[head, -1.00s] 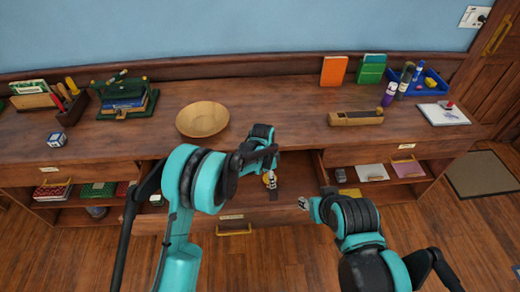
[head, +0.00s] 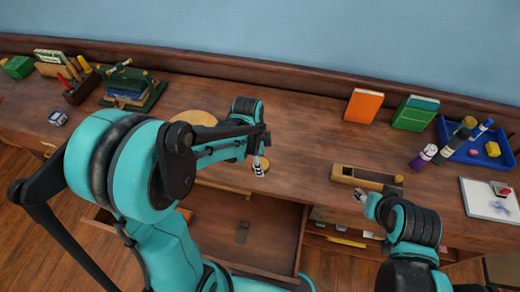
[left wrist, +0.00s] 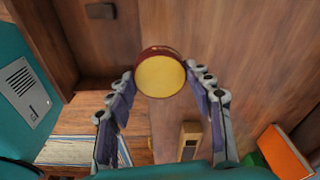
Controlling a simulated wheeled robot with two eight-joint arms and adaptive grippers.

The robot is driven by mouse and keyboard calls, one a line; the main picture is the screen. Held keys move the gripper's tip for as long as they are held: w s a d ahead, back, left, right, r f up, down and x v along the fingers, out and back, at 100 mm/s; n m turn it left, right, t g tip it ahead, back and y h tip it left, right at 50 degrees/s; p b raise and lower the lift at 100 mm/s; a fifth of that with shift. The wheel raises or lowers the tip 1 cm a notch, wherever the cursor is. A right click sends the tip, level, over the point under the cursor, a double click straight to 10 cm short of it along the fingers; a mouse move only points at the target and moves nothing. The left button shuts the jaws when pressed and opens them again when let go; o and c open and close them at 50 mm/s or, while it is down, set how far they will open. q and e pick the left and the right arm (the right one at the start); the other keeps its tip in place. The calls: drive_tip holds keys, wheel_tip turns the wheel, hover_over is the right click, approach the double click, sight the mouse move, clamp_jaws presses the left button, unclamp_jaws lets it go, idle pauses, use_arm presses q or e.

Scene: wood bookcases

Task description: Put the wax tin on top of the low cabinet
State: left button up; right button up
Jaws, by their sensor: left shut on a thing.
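The wax tin (left wrist: 160,75) is round with a yellow face and a dark red-brown rim. In the left wrist view it sits between the fingertips of my left gripper (left wrist: 163,82), which is shut on it. In the head view my left gripper (head: 260,167) is over the front part of the low cabinet's wooden top (head: 295,130), with the tin (head: 265,162) mostly hidden by the fingers. I cannot tell whether the tin touches the top. My right gripper (head: 361,195) is near the front edge at right, seemingly empty; its finger opening is too small to judge.
An open drawer (head: 270,240) below holds a dark item (head: 242,232). A bowl (head: 195,118) is partly behind my left arm. The top's middle is clear.

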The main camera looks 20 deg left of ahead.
use_arm(q)
drive_tip(key=shift+w+a+f, duration=0.15)
drive_tip(key=shift+a, duration=0.1)
drive_tip(key=w+a+f+b, duration=0.1)
drive_tip(key=w+a+f, duration=0.1)
drive_tip(key=a, duration=0.1)
drive_tip(key=w+a+f+b, duration=0.1)
drive_tip(key=w+a+f, duration=0.1)
drive_tip(key=a, duration=0.1)
drive_tip(key=w+a+f+b, duration=0.1)
drive_tip(key=a+f, duration=0.1)
drive_tip(key=a, duration=0.1)
drive_tip(key=shift+w+a+f, duration=0.25)
drive_tip(key=shift+w+f, duration=0.15)
drive_tip(key=shift+f+b, duration=1.05)
drive_tip(key=shift+f, duration=0.85)
drive_tip(key=shift+f, duration=0.15)
drive_tip(key=o, duration=1.3)
drive_tip(key=shift+c, duration=0.2)
